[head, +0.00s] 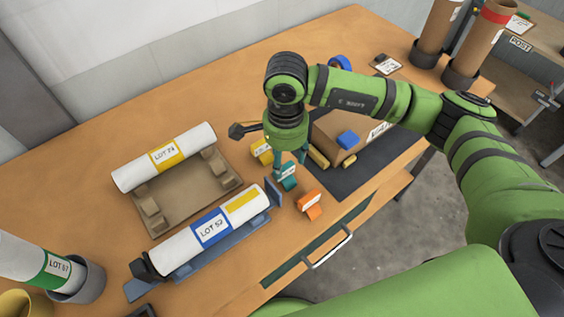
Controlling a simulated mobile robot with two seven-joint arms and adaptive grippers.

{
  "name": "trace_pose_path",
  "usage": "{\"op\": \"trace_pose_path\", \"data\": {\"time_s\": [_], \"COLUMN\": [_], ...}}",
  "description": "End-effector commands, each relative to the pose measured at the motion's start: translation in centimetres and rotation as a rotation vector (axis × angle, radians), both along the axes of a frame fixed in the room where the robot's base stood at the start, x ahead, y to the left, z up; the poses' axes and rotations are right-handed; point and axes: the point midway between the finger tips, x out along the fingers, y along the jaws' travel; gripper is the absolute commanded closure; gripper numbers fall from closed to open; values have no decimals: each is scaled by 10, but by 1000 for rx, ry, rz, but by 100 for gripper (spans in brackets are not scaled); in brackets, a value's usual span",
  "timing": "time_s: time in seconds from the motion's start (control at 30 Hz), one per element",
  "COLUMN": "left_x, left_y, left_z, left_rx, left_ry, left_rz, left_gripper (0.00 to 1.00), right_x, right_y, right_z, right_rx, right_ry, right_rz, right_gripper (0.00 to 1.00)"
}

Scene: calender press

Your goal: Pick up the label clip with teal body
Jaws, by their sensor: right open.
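The teal label clip (288,181) stands on the wooden table near the middle of the head view, with a white label face toward me. My right gripper (290,164) points down over it. Its fingers are open and apart, close around or just above the top of the clip; I cannot tell whether they touch it. Part of the clip's upper end is hidden by the fingers. An orange clip (309,203) is a little to the right and nearer, and a yellow clip (262,151) is just behind to the left. My left gripper is not in view.
A roll marked LOT 52 (211,230) lies on a blue cradle at left of the clip. A LOT 74 roll (166,156) rests on a brown cradle (185,203) behind. A cardboard box with a blue item (348,139) stands right, on a dark mat (352,182).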

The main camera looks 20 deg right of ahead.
Motion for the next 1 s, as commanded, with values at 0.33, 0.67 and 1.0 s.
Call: {"op": "trace_pose_path", "data": {"time_s": [0.33, 0.67, 1.0], "left_x": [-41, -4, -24], "left_y": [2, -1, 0], "left_z": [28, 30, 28], "left_rx": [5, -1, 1], "left_ry": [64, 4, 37], "left_rz": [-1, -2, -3], "left_gripper": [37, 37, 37], "right_x": [-2, -2, -1], "right_y": [-1, -1, -1], "right_z": [-45, -51, -51], "right_rx": [3, 4, 4], "right_ry": [1, -1, -1], "right_rz": [-1, 0, 0], "right_gripper": [44, 60, 96]}}
